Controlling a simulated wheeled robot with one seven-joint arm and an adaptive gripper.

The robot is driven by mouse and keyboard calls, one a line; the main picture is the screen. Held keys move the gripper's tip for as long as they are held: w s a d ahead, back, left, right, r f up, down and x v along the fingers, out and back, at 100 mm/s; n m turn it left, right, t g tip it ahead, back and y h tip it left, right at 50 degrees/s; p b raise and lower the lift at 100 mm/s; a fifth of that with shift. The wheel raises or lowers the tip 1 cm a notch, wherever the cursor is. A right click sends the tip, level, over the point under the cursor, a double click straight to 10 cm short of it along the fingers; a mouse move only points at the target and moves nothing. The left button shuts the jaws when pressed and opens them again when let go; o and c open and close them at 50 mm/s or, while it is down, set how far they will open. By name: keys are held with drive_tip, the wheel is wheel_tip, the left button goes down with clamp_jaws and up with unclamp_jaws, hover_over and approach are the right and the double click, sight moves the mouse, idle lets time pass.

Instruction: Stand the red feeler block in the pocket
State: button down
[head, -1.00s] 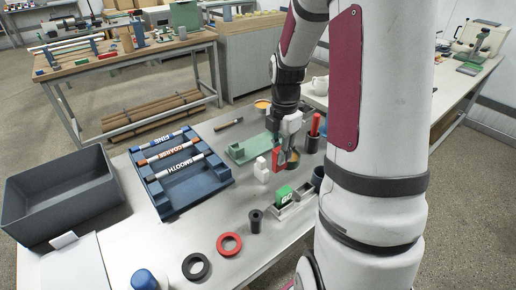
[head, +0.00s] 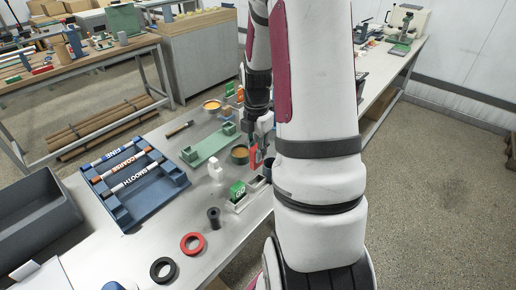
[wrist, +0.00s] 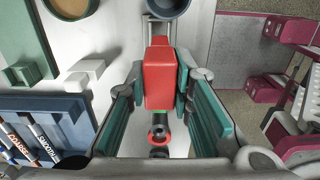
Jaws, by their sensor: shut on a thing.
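The red feeler block (head: 254,158) is held upright in my gripper (head: 262,146), above the table. In the wrist view the red block (wrist: 159,80) sits between the two teal-padded fingers (wrist: 160,100). A green block marked GO (head: 238,190) stands in a light grey holder (head: 236,208) just below and left of the red block in the head view. The holder's open part beside the green block (head: 258,184) is partly hidden by my arm. In the wrist view the holder is mostly hidden behind the red block.
A white block (head: 215,171), a black cylinder (head: 213,217), a red ring (head: 192,243) and a black ring (head: 163,270) stand nearby. A blue rack (head: 125,200) holds labelled rods.

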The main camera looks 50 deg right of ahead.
drive_tip(key=shift+f+b, duration=0.5)
drive_tip(key=shift+f, duration=2.35)
drive_tip(key=shift+p, duration=0.75)
drive_tip(key=shift+f, duration=1.85)
drive_tip(key=c, duration=1.3)
unclamp_jaws()
drive_tip(key=shift+c, duration=0.2)
wheel_tip(320, 180, up, 12)
